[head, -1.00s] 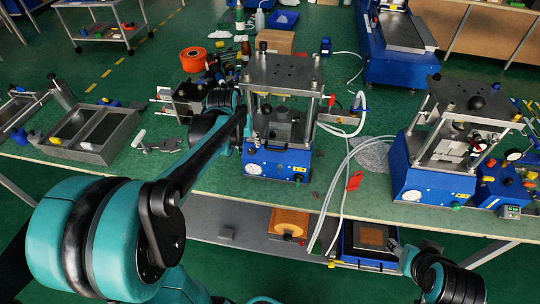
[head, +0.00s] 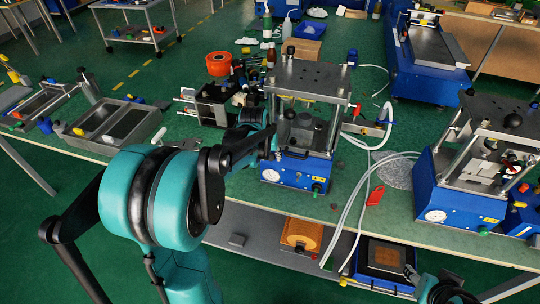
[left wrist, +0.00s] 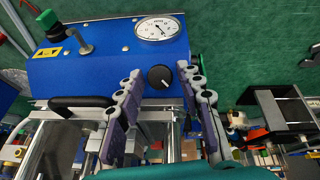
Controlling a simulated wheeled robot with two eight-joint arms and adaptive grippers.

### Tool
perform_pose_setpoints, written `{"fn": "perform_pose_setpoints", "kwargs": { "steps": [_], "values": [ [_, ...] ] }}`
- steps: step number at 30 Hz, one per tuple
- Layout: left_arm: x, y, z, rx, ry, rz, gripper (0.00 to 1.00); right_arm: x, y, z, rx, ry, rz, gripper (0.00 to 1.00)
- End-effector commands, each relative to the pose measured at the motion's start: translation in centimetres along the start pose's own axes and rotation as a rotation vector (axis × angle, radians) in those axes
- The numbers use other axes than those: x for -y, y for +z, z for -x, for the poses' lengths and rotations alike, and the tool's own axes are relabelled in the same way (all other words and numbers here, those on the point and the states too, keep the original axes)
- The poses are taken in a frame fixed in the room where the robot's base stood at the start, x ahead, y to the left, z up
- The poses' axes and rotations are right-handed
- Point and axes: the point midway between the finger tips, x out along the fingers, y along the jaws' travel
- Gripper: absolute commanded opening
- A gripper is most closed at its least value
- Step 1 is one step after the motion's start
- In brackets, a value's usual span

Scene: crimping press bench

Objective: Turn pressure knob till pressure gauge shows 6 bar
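The crimping press (head: 297,172) with the blue base stands at the bench's front edge. Its round white pressure gauge (left wrist: 157,28) shows on the blue panel, and also in the head view (head: 270,175). The needle is visible, but the value is too small to read surely. The black pressure knob (left wrist: 159,77) with a white mark sits beside the gauge. My left gripper (left wrist: 164,74) is open, with its fingertips on either side of the knob and visible gaps to it. In the head view the left gripper (head: 273,147) is at the press's left side. My right gripper is not visible.
A black bent handle (left wrist: 82,105) and a green button (left wrist: 47,19) are on the same panel. A second press (head: 470,190) stands at the right. A metal tray (head: 115,125) is at the left.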

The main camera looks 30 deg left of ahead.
Motion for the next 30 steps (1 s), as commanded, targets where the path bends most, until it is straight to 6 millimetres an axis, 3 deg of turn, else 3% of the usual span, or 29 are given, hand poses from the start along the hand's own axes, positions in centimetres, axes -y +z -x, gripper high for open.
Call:
{"fn": "perform_pose_setpoints", "kwargs": {
  "steps": [1, 3, 17, 30],
  "values": [
    [0.00, 0.00, 0.01, 0.000, 0.000, 0.000, 0.17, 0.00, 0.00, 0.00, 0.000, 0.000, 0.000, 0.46],
    [0.00, 0.01, 0.01, 0.000, 0.000, 0.000, 0.00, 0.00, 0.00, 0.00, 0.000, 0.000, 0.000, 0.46],
    [0.10, 0.00, 0.04, 0.000, 0.022, 0.065, 0.00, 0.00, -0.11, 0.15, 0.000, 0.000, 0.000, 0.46],
    [0.35, 0.07, 0.01, -0.001, 0.139, 0.400, 0.00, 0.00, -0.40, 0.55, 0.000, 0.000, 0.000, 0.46]
  ]
}}
